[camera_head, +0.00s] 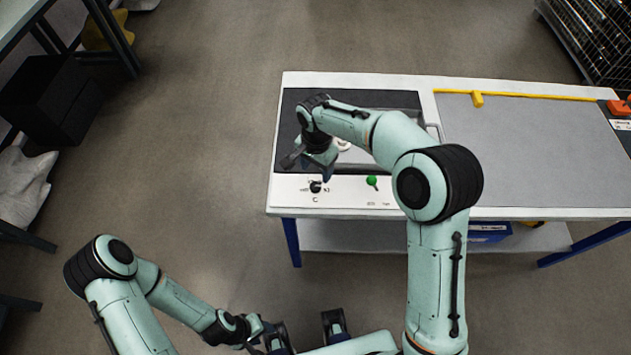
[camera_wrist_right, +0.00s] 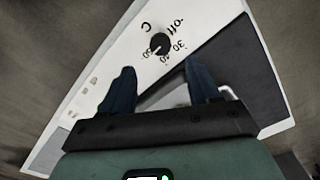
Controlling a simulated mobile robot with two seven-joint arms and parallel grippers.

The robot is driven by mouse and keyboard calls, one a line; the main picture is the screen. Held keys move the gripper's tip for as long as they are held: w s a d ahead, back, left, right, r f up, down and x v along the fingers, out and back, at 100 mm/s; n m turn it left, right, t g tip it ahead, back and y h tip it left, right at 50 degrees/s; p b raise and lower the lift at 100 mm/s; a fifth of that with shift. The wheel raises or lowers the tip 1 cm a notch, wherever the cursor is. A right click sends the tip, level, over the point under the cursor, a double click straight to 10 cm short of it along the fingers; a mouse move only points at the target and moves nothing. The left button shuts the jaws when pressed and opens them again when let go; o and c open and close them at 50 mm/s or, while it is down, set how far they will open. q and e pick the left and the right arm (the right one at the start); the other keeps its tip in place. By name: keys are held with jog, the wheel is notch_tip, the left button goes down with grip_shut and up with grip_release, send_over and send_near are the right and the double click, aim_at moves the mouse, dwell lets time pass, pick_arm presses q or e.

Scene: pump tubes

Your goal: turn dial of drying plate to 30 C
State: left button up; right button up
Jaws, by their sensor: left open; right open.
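The drying plate (camera_head: 330,192) is a white panel with a dark top on the table's left side. Its black dial (camera_wrist_right: 160,43) shows in the right wrist view, with "off", numbers including 30, and "C" printed around it. The dial also shows on the front strip in the head view (camera_head: 315,187). I cannot tell which mark it points to. My right gripper (camera_wrist_right: 161,86) is open and empty; its two dark blue fingers are short of the dial in the picture, one to each side. My left gripper (camera_head: 266,334) is open, low in front of the table.
A green knob (camera_head: 371,181) sits right of the dial on the same front strip. A grey mat (camera_head: 530,145) with a yellow bar (camera_head: 530,96) along its back covers the table's right side. A blue box (camera_head: 490,232) is below the tabletop. Floor left of the table is clear.

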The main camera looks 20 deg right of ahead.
aim_at(316, 185)
notch_tip(316, 185, down, 8)
jog(key=shift+r, duration=0.2)
jog(key=c, duration=1)
